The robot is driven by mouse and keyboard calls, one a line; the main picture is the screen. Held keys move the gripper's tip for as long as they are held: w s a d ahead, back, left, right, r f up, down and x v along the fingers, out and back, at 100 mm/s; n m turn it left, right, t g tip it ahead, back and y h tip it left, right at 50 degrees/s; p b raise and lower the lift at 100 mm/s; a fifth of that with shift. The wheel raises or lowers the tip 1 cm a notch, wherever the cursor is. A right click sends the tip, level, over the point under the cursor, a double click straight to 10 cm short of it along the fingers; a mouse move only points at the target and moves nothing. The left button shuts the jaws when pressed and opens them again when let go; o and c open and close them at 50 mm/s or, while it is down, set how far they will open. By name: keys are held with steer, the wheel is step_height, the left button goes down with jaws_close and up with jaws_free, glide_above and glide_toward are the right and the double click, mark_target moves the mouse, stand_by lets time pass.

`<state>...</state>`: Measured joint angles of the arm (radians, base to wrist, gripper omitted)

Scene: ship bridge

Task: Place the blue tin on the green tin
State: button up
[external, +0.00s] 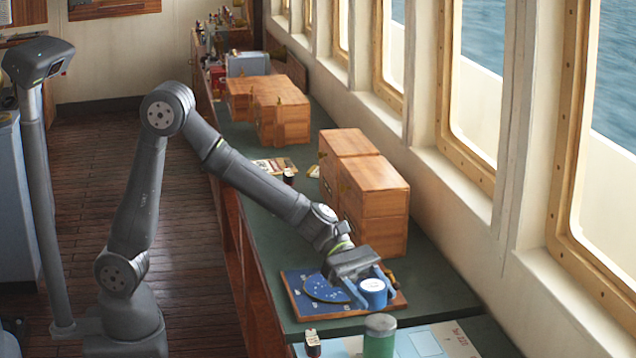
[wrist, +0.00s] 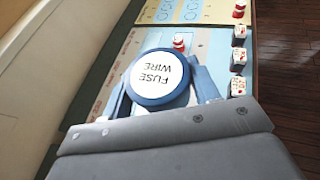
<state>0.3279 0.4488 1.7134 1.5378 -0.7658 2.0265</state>
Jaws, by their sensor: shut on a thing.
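The blue tin (external: 373,298) has a white lid; the lid reads "FUSE WIRE" in the wrist view (wrist: 158,77). My gripper (external: 369,286) is shut on the blue tin, with one finger on each side, and the tin looks upright. In the external view the tin appears over the right part of a blue board; its height above it is hard to tell. The green tin (external: 379,344) stands upright with a grey lid at the bottom edge, nearer the camera than the blue tin. I cannot make out the green tin in the wrist view.
The blue wood-edged board (external: 318,291) lies on the dark green counter. Wooden boxes (external: 375,195) stand just behind my gripper. A pale printed sheet (external: 435,342) lies at the front. A small block (external: 312,343) stands left of the green tin. Windows line the right wall.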

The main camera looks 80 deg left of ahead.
mark_target(380, 322)
steer(key=w, duration=0.1)
steer(key=a+f, duration=0.1)
steer(key=w, duration=0.1)
steer(key=shift+w+a+f, duration=0.25)
steer(key=shift+w+f, duration=0.1)
steer(key=shift+f, duration=2.05)
steer(key=shift+f, duration=0.1)
steer(key=o, duration=1)
steer(key=shift+f, duration=0.1)
steer(key=shift+a+r, duration=0.2)
steer(key=shift+r, duration=0.1)
steer(key=v, duration=1.1)
steer(key=shift+a+r, duration=0.2)
steer(key=shift+a, duration=0.05)
steer(key=shift+s, duration=0.1)
